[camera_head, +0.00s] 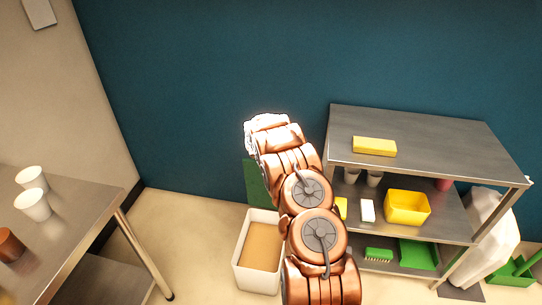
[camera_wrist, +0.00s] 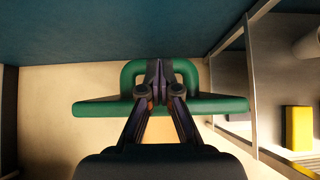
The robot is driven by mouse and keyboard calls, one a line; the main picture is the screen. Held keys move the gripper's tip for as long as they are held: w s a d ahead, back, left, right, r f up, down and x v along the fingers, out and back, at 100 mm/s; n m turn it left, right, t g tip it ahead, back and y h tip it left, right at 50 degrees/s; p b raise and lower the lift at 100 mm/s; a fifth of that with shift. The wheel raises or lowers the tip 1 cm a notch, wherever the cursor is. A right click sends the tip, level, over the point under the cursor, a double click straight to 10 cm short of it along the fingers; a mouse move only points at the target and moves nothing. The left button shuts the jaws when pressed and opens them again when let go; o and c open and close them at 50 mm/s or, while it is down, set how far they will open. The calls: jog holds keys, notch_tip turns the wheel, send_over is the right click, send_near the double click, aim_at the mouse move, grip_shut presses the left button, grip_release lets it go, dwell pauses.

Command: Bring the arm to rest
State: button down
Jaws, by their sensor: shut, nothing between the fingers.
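My copper arm rises in the middle of the head view and reaches toward the blue wall. My gripper (camera_wrist: 158,72) shows in the wrist view with its two dark fingers together, shut and empty. A green piece with a loop handle (camera_wrist: 95,108) is beyond the fingers, which overlap the handle in the picture. I cannot tell whether they touch it. In the head view a green panel (camera_head: 255,183) shows partly behind my arm. The gripper's fingers cannot be made out in the head view.
A metal shelf (camera_head: 430,140) with a yellow block (camera_head: 374,147) and a yellow bin (camera_head: 407,207) stands right of my arm. A white container (camera_head: 256,282) stands on the floor beside the arm. A metal table (camera_head: 85,205) with cups is at left.

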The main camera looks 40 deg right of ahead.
jog(key=s+a+r+m+g+h+p, duration=0.15)
jog(key=s+r+m, duration=0.25)
jog(key=r, duration=0.6)
jog(key=s+a+r+m+g+p, duration=0.15)
jog(key=s+r+m, duration=0.25)
jog(key=r, duration=0.6)
jog(key=s+a+r+m+g, duration=0.1)
jog(key=s+a+r+m, duration=0.7)
jog(key=s, duration=0.3)
jog(key=s+a+r+m+g+y, duration=0.2)
jog(key=s+a+m+y, duration=0.2)
jog(key=s+a, duration=1.2)
jog(key=s+a+r+m+g+y+p, duration=0.1)
jog(key=s+a+m+y, duration=0.3)
jog(key=s+a, duration=1.1)
jog(key=s+r+m+g, duration=0.1)
jog(key=s+m, duration=0.1)
jog(key=s, duration=0.2)
jog(key=shift+a, duration=0.4)
jog(key=shift+s+d+y, duration=0.1)
jog(key=shift+y, duration=0.15)
